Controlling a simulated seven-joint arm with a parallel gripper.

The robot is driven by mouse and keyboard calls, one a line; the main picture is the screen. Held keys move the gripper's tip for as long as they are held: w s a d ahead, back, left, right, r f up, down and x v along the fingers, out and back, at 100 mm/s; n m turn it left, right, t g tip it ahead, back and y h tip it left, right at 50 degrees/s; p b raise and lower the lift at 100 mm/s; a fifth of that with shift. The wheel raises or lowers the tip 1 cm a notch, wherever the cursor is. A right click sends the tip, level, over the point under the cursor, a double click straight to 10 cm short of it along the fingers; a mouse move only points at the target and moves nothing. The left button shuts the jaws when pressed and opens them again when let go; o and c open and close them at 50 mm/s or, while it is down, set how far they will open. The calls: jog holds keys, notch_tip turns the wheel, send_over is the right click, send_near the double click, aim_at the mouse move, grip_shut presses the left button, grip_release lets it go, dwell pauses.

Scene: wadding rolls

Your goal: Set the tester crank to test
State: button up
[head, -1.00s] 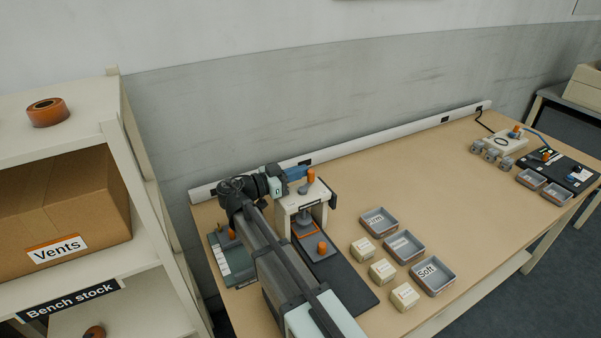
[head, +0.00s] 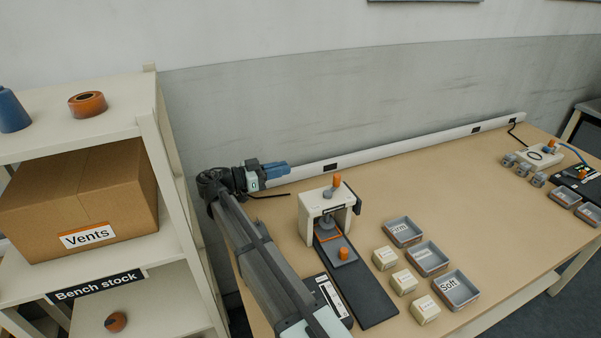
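The tester (head: 311,204) is a white bridge-shaped frame on a long dark base on the bench. On its top is a grey crank arm with an upright orange knob (head: 337,181); the crank's setting label is too small to read. A grey plate with a second orange knob (head: 343,253) sits in front of the frame. My gripper (head: 285,171), with blue fingers, is in the air to the left of and behind the tester, apart from the crank. I see nothing held, but the fingers are too small to show whether they are open.
Three labelled grey trays (head: 429,259) and three cream blocks (head: 404,281) lie right of the tester. A white power rail (head: 400,149) runs along the wall. A shelf with a Vents box (head: 85,200) stands at the left. Bare bench lies behind the trays.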

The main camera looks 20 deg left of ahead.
jog(key=shift+o, duration=0.8)
jog(key=shift+w+d+f+n+g, duration=0.1)
jog(key=shift+w+d+n+g, duration=0.1)
jog(key=shift+d+n+g, duration=0.15)
jog(key=shift+o, duration=1.4)
jog(key=w+d+n+g, duration=0.1)
jog(key=n, duration=0.1)
jog(key=d+f+n+g+y, duration=0.1)
jog(key=n, duration=0.2)
jog(key=w+d+f+n+g+y, duration=0.1)
jog(key=n+g, duration=0.1)
jog(key=shift+w+d+f, duration=0.1)
jog(key=shift+w+d, duration=0.2)
jog(key=shift+w, duration=0.05)
notch_tip(320, 180, up, 16)
jog(key=n+g+y, duration=0.8)
jog(key=n+y, duration=0.3)
jog(key=n, duration=2.3)
send_over(336, 177)
notch_tip(336, 177, down, 14)
jog(key=shift+w+r, duration=0.1)
jog(key=shift+r, duration=0.1)
